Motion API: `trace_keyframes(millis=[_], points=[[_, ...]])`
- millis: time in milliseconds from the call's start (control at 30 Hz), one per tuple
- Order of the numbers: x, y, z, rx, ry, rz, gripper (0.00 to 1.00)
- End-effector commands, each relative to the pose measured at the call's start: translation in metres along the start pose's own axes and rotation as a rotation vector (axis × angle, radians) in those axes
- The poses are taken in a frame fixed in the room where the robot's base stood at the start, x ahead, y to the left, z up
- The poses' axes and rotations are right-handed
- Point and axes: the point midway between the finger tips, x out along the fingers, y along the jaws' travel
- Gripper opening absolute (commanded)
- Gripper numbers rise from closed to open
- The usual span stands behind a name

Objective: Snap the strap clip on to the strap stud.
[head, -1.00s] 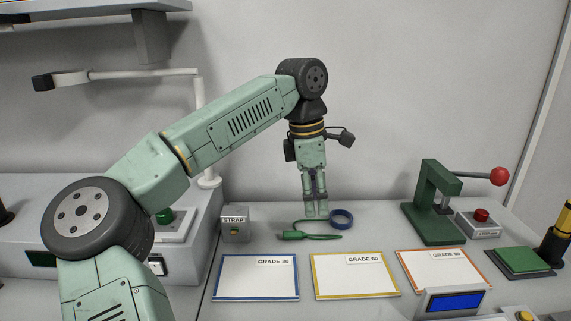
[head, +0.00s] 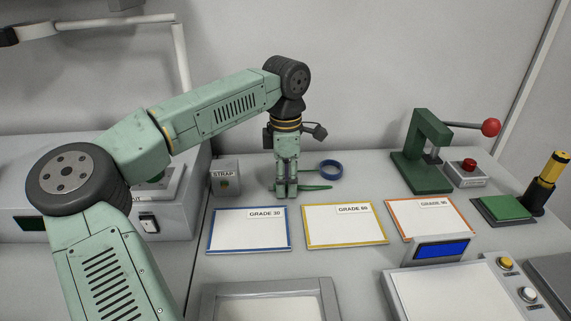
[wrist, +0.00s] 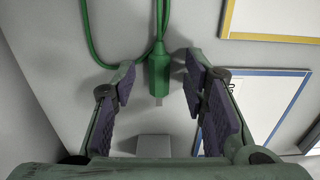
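The green strap clip (wrist: 156,76) is a small block with a pale tip on a green cord. In the wrist view it lies between the two purple-padded fingers of my gripper (wrist: 160,84), with gaps visible on both sides. In the head view my gripper (head: 286,192) points down at the bench, and its fingers hide the clip; part of the green cord (head: 317,188) shows to their right. The grey box labelled STRAP (head: 224,181) stands left of my gripper. A small dark spot on its front may be the strap stud, but it is too small to tell.
A blue ring (head: 330,169) lies just right and behind my gripper. Grade mats, one blue-edged (head: 246,242), one yellow-edged (head: 345,238) and one orange-edged (head: 428,226), lie in front. A green press (head: 422,155) stands at the right.

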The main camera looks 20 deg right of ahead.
Motion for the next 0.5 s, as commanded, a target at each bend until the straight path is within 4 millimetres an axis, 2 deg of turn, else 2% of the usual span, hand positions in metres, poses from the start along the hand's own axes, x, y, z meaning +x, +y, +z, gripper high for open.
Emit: trace_keyframes(millis=[333,500], points=[[0.0037,0.0002,0.0002,0.0,-0.001,0.001,0.39],[0.0035,0.0002,0.0002,0.0,-0.001,0.001,0.28]])
